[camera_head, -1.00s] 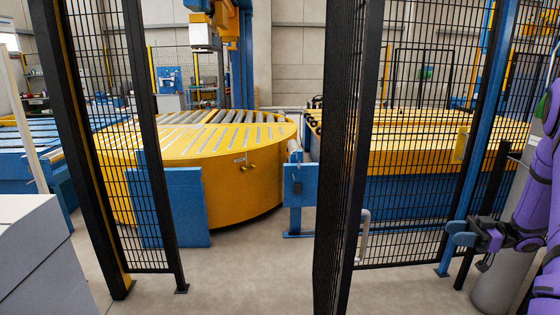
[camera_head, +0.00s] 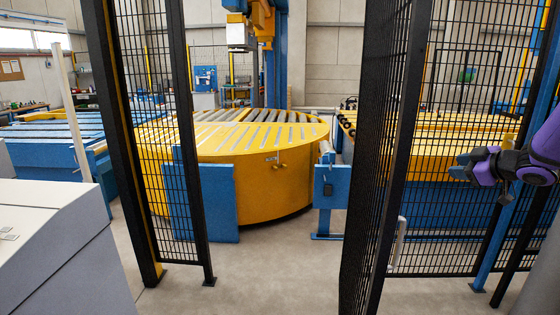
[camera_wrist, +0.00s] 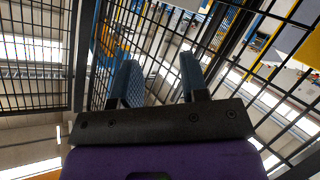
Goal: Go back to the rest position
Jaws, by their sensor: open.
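My gripper (camera_wrist: 157,85) shows in the wrist view with its two blue-grey finger pads spread apart and nothing between them. Black mesh fencing stands beyond the fingers there. In the head view my purple arm (camera_head: 535,160) reaches in from the right edge, and the gripper end (camera_head: 470,163) is small and dark in front of the mesh fence. No held object is visible. Whether the fingers touch the mesh cannot be told.
Black mesh panels (camera_head: 385,150) and (camera_head: 150,150) flank an opening onto clear concrete floor (camera_head: 270,270). A yellow round roller table (camera_head: 240,175) stands beyond it. A grey cabinet (camera_head: 60,240) is at lower left. A blue post (camera_head: 520,180) stands near my arm.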

